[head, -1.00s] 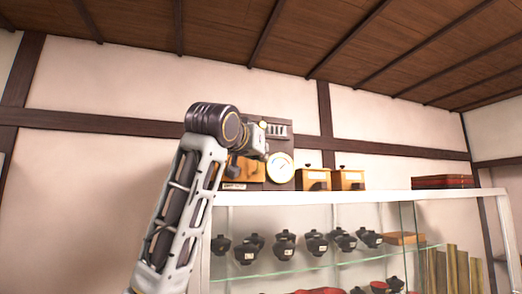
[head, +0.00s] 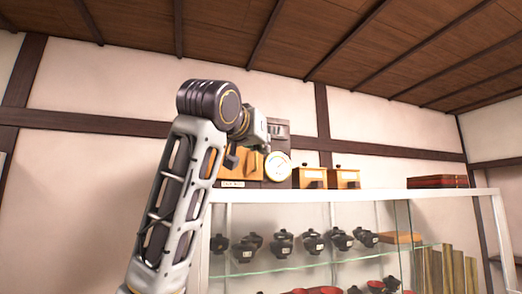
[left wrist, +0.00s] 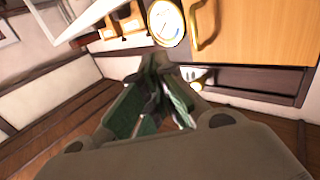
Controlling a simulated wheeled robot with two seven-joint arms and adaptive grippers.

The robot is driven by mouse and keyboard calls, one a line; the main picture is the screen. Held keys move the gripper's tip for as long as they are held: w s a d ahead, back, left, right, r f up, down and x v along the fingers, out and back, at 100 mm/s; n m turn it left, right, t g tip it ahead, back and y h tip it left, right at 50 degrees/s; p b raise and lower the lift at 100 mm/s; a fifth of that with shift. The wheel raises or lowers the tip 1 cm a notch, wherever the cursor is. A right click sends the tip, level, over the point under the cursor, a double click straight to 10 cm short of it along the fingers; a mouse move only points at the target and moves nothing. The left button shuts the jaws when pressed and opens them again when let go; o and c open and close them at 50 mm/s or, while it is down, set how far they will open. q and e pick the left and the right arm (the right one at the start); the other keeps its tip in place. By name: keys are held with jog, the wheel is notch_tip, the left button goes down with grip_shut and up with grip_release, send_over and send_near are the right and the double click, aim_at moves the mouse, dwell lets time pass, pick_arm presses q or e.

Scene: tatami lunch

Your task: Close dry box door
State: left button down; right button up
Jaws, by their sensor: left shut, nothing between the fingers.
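The dry box (head: 278,128) is a dark grey case on top of the glass shelf unit. It has a round white dial (head: 278,166) and an orange wooden door (head: 240,166). My left gripper (head: 258,144) is in front of it and hides part of the door and case. In the left wrist view the door (left wrist: 262,35) fills the upper right, with a brass handle (left wrist: 203,25) at its left edge next to the dial. My left gripper (left wrist: 160,66) is shut and empty, with its tips below the dial and handle. I cannot tell how far the door stands open. My right gripper is out of view.
Two small wooden boxes (head: 310,178) (head: 345,179) stand right of the dry box. A dark red box (head: 437,182) lies further right on the shelf top (head: 400,195). Black lidded bowls (head: 313,240) stand behind glass below. The shelf top between is clear.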

pick_arm(q)
jog(key=s, duration=0.2)
jog(key=s+d+b, duration=0.1)
jog(key=s, duration=0.1)
jog(key=shift+s, duration=0.15)
dwell(0.5)
